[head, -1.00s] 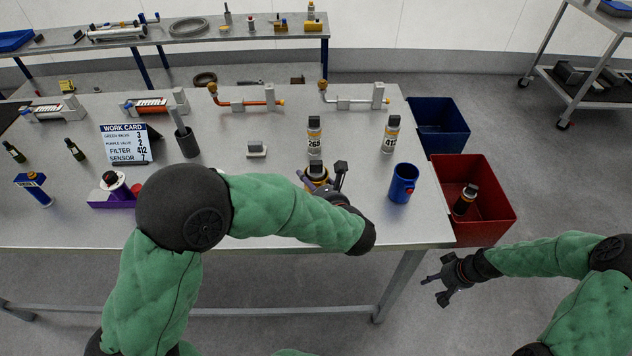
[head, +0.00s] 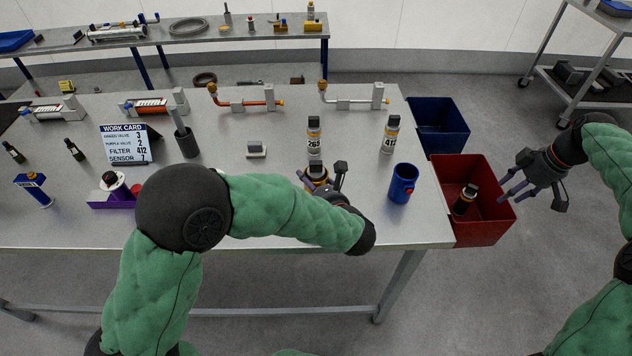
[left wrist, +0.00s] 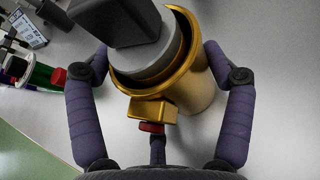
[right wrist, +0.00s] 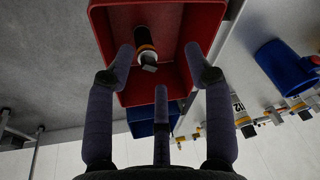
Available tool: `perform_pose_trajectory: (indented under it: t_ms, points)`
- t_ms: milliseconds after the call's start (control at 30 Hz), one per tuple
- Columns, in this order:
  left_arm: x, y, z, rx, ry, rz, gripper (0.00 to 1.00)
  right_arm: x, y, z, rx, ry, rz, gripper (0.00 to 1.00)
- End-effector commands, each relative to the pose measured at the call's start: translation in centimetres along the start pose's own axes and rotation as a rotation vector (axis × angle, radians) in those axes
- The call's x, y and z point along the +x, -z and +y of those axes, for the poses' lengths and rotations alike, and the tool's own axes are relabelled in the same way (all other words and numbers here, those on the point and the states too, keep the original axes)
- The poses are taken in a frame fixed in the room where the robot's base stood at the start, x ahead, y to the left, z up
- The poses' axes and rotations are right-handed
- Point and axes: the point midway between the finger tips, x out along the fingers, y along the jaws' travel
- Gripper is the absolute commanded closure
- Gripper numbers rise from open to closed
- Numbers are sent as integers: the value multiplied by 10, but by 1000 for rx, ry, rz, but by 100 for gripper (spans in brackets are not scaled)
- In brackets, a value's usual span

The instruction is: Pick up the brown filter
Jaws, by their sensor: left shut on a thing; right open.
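A dark filter with a brown-orange band (head: 464,199) stands tilted inside the red bin (head: 485,228); it also shows in the right wrist view (right wrist: 145,45). My right gripper (head: 522,188) is open and empty above the bin's right side, its fingers apart from the filter. My left gripper (head: 325,180) is shut on a brass-coloured cylinder (left wrist: 192,90) with a grey and black top, at the table's front. Two bottle-like filters stand on the table, one marked 265 (head: 314,140) and one marked 412 (head: 390,138). The work card (head: 125,145) lists filter 412.
A blue cup (head: 403,183) stands near the table's right edge, close to the red bin. A blue bin (head: 438,125) is behind the red one. Pipe fittings (head: 250,100) line the table's back.

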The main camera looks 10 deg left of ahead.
Motion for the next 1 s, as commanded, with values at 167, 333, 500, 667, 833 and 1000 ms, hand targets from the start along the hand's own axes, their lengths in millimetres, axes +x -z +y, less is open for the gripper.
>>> perform_pose_trajectory:
  t_ms: [167, 333, 500, 667, 833, 1000]
  points:
    - [0, 0, 0, -1, 0, -1, 61, -7, 97, -43, -196, 44, 29, 47]
    - [0, 0, 0, -1, 0, -1, 61, -15, 178, -98, -380, 87, 51, 47]
    - [0, 0, 0, 0, 0, -1, 61, -25, 248, -167, -567, 131, 68, 47]
    - [0, 0, 0, 0, 0, -1, 61, -35, 298, -236, -733, 170, 78, 47]
    - [0, 0, 0, 0, 0, -1, 61, -43, 330, -294, -862, 200, 83, 47]
    - [0, 0, 0, 0, 0, -1, 61, -46, 342, -322, -923, 217, 85, 47]
